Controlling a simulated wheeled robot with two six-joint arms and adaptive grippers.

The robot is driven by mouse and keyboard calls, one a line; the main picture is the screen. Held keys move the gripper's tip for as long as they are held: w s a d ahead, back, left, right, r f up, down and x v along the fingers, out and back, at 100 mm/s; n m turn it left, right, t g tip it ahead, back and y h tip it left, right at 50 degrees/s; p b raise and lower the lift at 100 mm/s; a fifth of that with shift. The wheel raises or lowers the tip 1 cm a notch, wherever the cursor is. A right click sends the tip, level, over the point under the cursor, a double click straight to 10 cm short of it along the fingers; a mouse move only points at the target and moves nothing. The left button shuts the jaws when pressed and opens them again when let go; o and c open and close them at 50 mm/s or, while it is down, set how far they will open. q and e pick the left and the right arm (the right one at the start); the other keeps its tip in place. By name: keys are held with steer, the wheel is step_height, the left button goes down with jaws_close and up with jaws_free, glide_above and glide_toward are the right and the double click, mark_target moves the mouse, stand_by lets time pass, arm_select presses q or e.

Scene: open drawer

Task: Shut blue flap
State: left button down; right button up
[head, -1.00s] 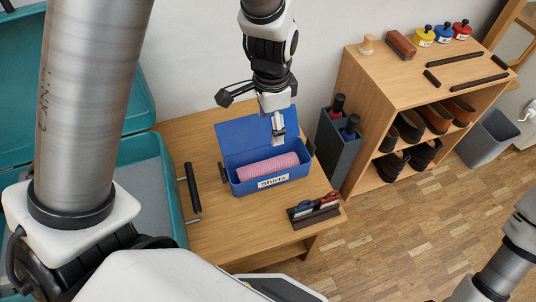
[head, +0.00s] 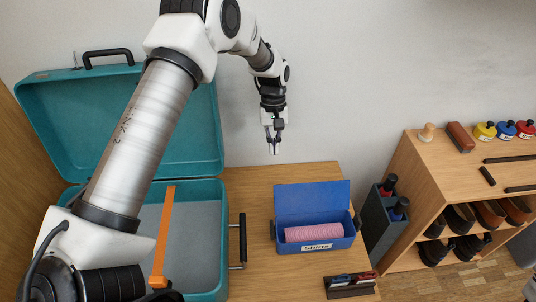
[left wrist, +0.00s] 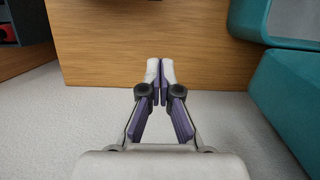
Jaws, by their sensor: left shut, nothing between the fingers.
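The blue box (head: 345,241) stands on the wooden table with a pink roll (head: 315,232) inside and a "Shirts" label on its front. Its blue flap (head: 313,197) is open, raised at the back edge of the box. My left gripper (head: 274,150) is shut and empty, pointing down. In the head view it appears above and left of the flap, apart from it, against the wall. Its closed fingers (left wrist: 160,75) show in the left wrist view, where neither box nor flap is seen. My right gripper is out of view.
An open teal suitcase (head: 207,250) with a raised lid and an orange strip lies left of the box, its black handle between them. A dark holder with bottles (head: 385,225) and a shoe shelf (head: 430,180) stand right. A small brush rack (head: 350,287) is in front.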

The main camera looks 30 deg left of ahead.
arm_select(q)
steer(key=s+d+f+b, duration=0.1)
steer(key=s+d+f, duration=0.2)
steer(key=f, duration=0.3)
steer(key=shift+s+d+f, duration=0.2)
steer(key=shift+s+f, duration=0.2)
steer(key=shift+s, duration=0.4)
steer(key=shift+r, duration=0.15)
steer(key=shift+s+d+r+t+y+p, duration=0.15)
steer(key=shift+r+t+y+p, duration=0.1)
steer(key=shift+t+y+p, duration=0.35)
